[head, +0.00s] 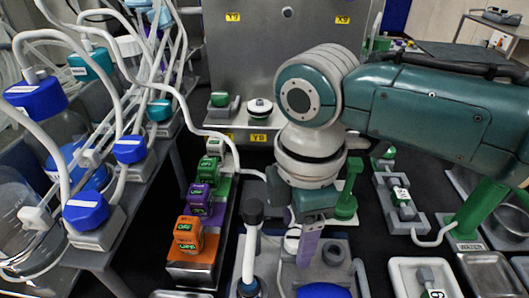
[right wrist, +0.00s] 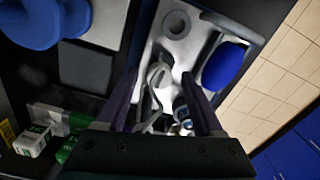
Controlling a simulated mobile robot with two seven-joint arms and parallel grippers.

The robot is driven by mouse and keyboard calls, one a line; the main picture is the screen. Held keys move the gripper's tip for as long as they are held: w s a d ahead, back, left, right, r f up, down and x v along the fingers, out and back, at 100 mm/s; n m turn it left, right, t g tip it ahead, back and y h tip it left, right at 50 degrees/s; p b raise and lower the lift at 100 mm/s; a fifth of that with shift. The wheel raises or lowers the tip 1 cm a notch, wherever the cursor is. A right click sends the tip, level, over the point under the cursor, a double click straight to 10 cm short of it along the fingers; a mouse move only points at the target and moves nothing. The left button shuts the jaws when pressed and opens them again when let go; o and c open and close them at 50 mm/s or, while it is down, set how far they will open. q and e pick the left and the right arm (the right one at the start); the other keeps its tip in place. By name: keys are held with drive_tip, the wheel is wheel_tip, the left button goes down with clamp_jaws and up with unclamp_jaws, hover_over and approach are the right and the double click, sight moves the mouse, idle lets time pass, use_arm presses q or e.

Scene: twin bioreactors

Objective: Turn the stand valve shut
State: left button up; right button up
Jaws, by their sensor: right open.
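My right gripper (head: 308,248) points down over a grey stand (head: 338,272) in the lower middle of the head view. In the right wrist view the gripper (right wrist: 159,82) is open, with one dark purple finger on each side of a pale, curved fitting (right wrist: 158,72). This fitting looks like the stand valve, but its handle position is unclear. I cannot tell whether the fingers touch it. In the head view the gripper and wrist hide most of it. A blue cap (right wrist: 222,66) sits beside it on the stand. My left gripper is not in view.
A dark-topped upright post (head: 253,212) stands close left of the gripper. Left of it is a rack with orange (head: 188,232), purple (head: 199,197) and green blocks. Bioreactor vessels with blue caps (head: 86,210) and white tubes fill the left. White trays (head: 425,276) lie at lower right.

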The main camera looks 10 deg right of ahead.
clamp_jaws()
idle(0.5)
